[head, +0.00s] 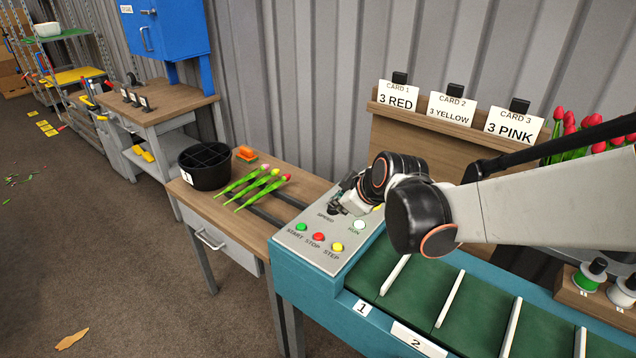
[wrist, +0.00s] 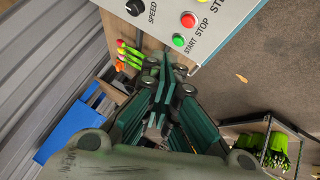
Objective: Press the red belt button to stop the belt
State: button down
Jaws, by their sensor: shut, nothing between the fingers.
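The red STOP button (head: 319,237) sits on the grey control panel (head: 302,252) at the belt's left end, between the green START button (head: 301,227) and the yellow STEP button (head: 338,247). In the wrist view the red button (wrist: 188,20) is near the top, beyond the fingertips, with the green button (wrist: 179,41) closer to them. My gripper (wrist: 168,62) is shut and empty. In the head view my gripper (head: 347,194) is above the panel's back edge near the SPEED label, apart from the red button and partly hidden by my wrist.
The green belt (head: 480,310) with white dividers runs right from the panel. A wooden table (head: 220,205) at left holds several tulips (head: 255,185), a black divided bucket (head: 205,168) and an orange object (head: 246,153). A black knob (wrist: 135,7) is near the buttons.

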aim_at(316, 237)
jog(key=w+a+f+n+y+p, duration=0.1)
jog(key=w+a+f+n+p, duration=0.1)
jog(key=w+a+f+n, duration=0.2)
jog(key=shift+w+a, duration=0.95)
jog(key=shift+w, duration=0.05)
jog(key=shift+f, duration=0.1)
notch_tip(316, 237, down, 9)
jog(key=b, duration=0.6)
jog(key=shift+r, duration=0.2)
jog(key=shift+b, duration=0.3)
dwell(0.3)
jog(key=shift+f+b, duration=0.3)
jog(key=shift+f, duration=0.1)
jog(key=shift+f+b, duration=0.4)
dwell(0.6)
dwell(0.4)
jog(key=shift+r+p, duration=0.6)
jog(key=shift+r, duration=0.25)
